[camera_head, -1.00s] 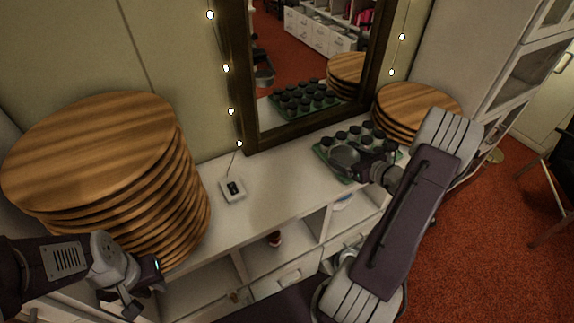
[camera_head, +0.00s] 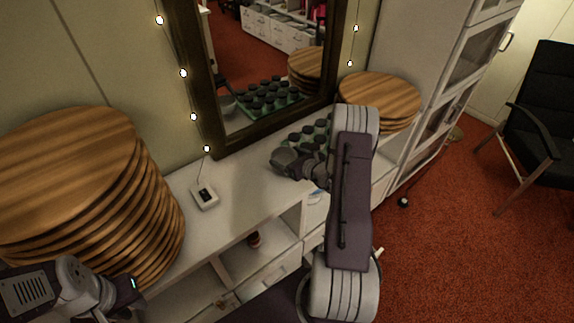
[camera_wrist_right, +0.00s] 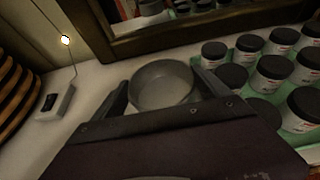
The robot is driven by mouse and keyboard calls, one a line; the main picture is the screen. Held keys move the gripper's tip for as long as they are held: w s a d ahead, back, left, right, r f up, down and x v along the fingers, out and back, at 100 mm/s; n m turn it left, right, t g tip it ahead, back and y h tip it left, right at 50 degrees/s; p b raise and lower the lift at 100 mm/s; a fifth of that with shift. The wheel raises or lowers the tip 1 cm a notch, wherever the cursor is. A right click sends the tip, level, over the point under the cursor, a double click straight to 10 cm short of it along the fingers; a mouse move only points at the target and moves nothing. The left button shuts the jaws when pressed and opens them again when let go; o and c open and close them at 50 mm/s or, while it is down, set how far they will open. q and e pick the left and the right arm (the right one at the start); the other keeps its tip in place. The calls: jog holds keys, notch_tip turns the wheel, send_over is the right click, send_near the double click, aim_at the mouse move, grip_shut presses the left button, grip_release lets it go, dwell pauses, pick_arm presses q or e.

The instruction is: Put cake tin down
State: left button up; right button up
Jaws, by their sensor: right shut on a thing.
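The cake tin is a small round grey tin (camera_wrist_right: 162,86), seen from above with its hollow inside showing in the right wrist view. In the head view the tin (camera_head: 284,158) is partly covered by my right gripper (camera_head: 300,162). That gripper is shut on the tin, with one finger (camera_wrist_right: 118,98) on each side of it. The tin is over the white counter (camera_head: 240,192), just left of the jars. I cannot tell whether it touches the counter. My left gripper (camera_head: 122,300) is low at the left, near the tall wooden stack; its jaws are unclear.
Dark-lidded jars (camera_wrist_right: 273,72) stand in a green tray right beside the tin. Wooden turntables form a tall stack (camera_head: 75,180) at left and a shorter one (camera_head: 380,97) at right. A mirror frame (camera_head: 215,120) rises behind. A small white box (camera_head: 205,195) sits on otherwise clear counter.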

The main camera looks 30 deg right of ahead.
aim_at(284, 160)
notch_tip(284, 160, down, 4)
